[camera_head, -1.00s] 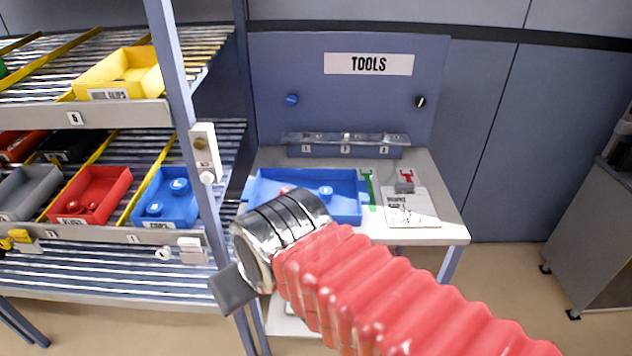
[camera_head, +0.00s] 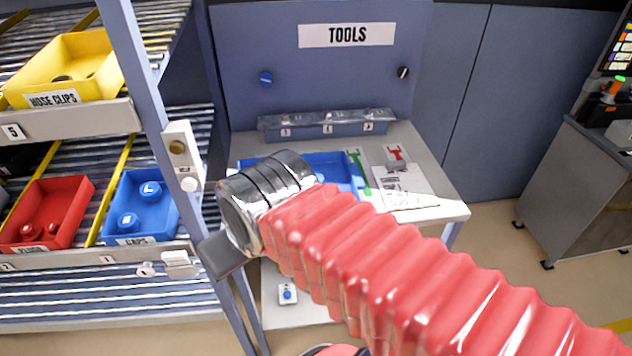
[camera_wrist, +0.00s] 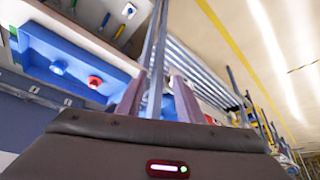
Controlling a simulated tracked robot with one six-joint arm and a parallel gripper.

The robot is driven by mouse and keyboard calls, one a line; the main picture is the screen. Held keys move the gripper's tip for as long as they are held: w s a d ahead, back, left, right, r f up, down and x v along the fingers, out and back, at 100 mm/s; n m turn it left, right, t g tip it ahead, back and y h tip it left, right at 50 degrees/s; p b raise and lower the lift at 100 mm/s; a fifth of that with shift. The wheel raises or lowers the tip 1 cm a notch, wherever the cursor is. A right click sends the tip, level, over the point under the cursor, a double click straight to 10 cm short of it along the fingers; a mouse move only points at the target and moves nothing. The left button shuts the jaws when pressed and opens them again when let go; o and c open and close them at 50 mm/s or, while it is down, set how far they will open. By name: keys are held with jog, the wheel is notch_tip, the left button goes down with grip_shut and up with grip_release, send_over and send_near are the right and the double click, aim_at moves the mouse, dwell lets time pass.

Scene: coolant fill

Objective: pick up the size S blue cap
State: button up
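Two blue caps lie in the blue caps bin (camera_head: 165,228) on the rack at left in the head view. The upper cap (camera_head: 150,190) reads L; the letter on the lower cap (camera_head: 127,221) is too small to read surely. A blue tray (camera_head: 330,162) on the table is partly hidden by my arm. In the wrist view that tray (camera_wrist: 110,62) holds a blue cap (camera_wrist: 57,67) and a red plug (camera_wrist: 94,81). I cannot tell which cap is size S. My gripper (camera_wrist: 158,88) is open, its fingers apart with nothing held, near the rack post.
The rack post (camera_head: 150,90) stands between the caps bin and the table. A red plug bin (camera_head: 45,215) and a yellow hose clips bin (camera_head: 65,70) are on the rack. A small white item with a blue spot (camera_head: 288,293) lies below the table. A cart (camera_head: 585,190) stands at right.

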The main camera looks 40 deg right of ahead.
jog(key=o, duration=0.3)
jog(key=shift+w+d+f+m, duration=0.1)
jog(key=shift+f+m, duration=0.05)
jog(key=shift+m, duration=0.15)
jog(key=shift+o, duration=0.9)
jog(key=w+d+f+m+g+y, duration=0.1)
jog(key=d+f+m, duration=0.3)
jog(key=m, duration=0.5)
jog(key=shift+w+d+f+y, duration=0.25)
jog(key=shift+w+f+y, duration=0.2)
jog(key=shift+w+y, duration=0.35)
jog(key=d+f+m+t+h, duration=0.2)
jog(key=d+m+t, duration=0.6)
jog(key=d+m, duration=1.8)
jog(key=shift+w+d+f+m+h, duration=0.3)
jog(key=shift+w+d+h, duration=0.1)
jog(key=shift+d, duration=0.4)
jog(key=shift+x, duration=4.3)
jog(key=shift+w+r, duration=0.1)
